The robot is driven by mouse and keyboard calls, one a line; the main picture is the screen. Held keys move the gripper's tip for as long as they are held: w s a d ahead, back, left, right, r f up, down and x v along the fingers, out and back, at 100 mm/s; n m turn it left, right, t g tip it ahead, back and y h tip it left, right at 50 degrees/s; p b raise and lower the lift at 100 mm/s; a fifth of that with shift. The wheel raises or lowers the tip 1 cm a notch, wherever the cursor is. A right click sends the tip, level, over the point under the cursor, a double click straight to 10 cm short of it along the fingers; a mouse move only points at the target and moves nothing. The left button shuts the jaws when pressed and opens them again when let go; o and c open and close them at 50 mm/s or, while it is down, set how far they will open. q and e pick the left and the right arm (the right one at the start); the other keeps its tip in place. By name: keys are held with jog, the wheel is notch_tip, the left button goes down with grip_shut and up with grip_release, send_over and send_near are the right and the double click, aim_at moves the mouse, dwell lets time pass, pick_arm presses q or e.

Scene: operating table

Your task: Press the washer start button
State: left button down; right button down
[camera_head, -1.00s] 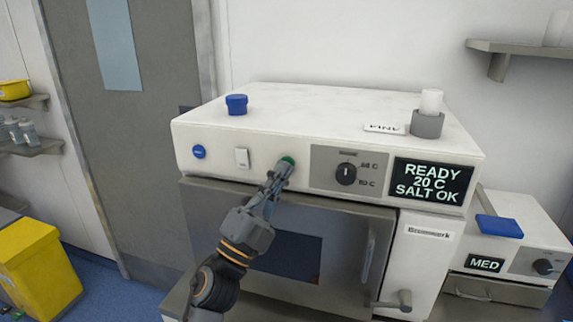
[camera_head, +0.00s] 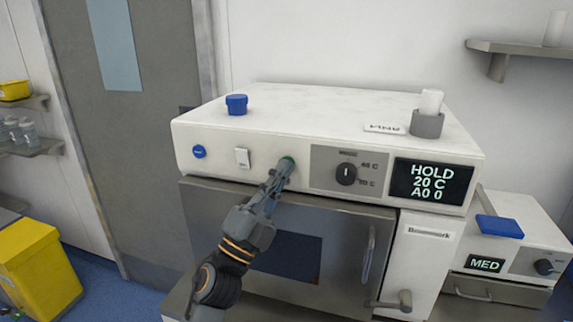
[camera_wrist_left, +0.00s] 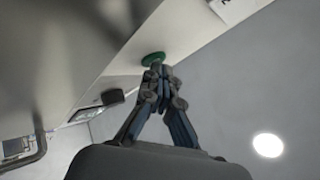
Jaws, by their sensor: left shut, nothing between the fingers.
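The washer (camera_head: 300,130) is a white box with a front control panel and a dark glass door below. Its green button (camera_head: 289,159) is mostly hidden behind my left gripper (camera_head: 283,168) in the head view. The green button also shows in the left wrist view (camera_wrist_left: 153,59), right at the fingertips. My left gripper (camera_wrist_left: 158,70) is shut and empty, its tips at the button and seemingly touching it. The washer's display (camera_head: 432,181) reads HOLD, 20 C, A0 0. My right gripper is not in view.
The panel also carries a blue button (camera_head: 199,152), a white rocker switch (camera_head: 242,157) and a black dial (camera_head: 346,174). A blue cap (camera_head: 237,104) and a grey cup (camera_head: 427,123) stand on top. The door handle (camera_head: 368,253) sticks out below.

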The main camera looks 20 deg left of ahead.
pick_arm(q)
jog(key=shift+s, duration=0.8)
jog(key=s+p, duration=0.1)
jog(key=s, duration=0.4)
jog(key=shift+a, duration=0.1)
dwell(0.4)
